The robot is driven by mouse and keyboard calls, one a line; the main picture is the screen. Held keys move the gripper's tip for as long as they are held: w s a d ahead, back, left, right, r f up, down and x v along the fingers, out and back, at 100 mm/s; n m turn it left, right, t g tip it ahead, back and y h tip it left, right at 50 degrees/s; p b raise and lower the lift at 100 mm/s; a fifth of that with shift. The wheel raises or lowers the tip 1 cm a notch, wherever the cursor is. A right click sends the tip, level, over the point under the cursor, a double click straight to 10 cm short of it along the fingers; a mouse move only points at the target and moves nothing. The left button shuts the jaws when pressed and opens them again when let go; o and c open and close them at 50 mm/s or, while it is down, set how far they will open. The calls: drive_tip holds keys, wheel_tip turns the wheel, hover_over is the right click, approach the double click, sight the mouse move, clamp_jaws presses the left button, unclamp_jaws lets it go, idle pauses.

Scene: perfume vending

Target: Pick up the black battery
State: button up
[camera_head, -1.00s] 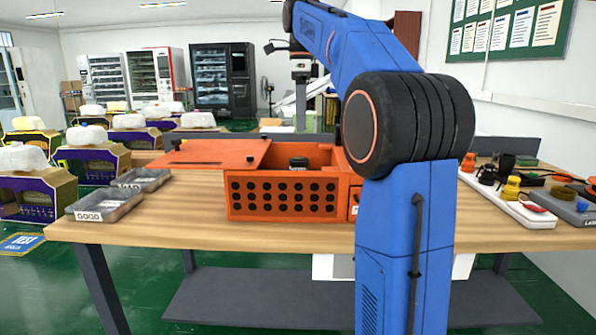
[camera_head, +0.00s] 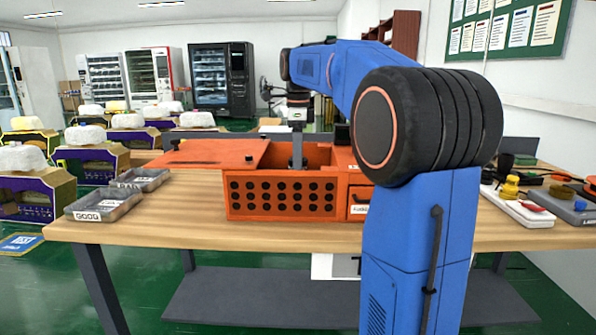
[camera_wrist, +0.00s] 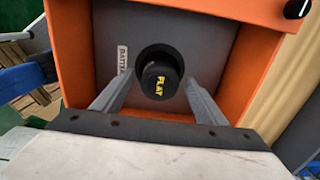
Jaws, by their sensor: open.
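The black battery (camera_wrist: 160,76) stands upright in the open compartment of the orange box (camera_wrist: 262,75), with yellow "FLAT" lettering on its top in the wrist view. My gripper (camera_wrist: 158,105) is open above it, one finger to each side, apart from the battery. In the head view my gripper (camera_head: 298,152) reaches down into the open part of the orange box (camera_head: 235,215). The battery is hidden there behind the gripper and the box wall. A label, partly readable as "BATTER", lies on the grey compartment floor beside the battery.
The box's orange lid (camera_head: 212,153) lies to the left of the opening. Grey trays, one marked GOOD (camera_head: 103,205), stand at the table's left. A white board (camera_head: 516,205) with coloured parts is at the right. The front of the wooden table (camera_head: 180,228) is clear.

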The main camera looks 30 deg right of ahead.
drive_tip(key=shift+f, duration=0.35)
drive_tip(key=shift+c, duration=0.2)
drive_tip(key=c, duration=1.4)
drive_tip(key=shift+r, duration=0.15)
wheel_tip(320, 180, up, 9)
drive_tip(key=shift+r, duration=0.4)
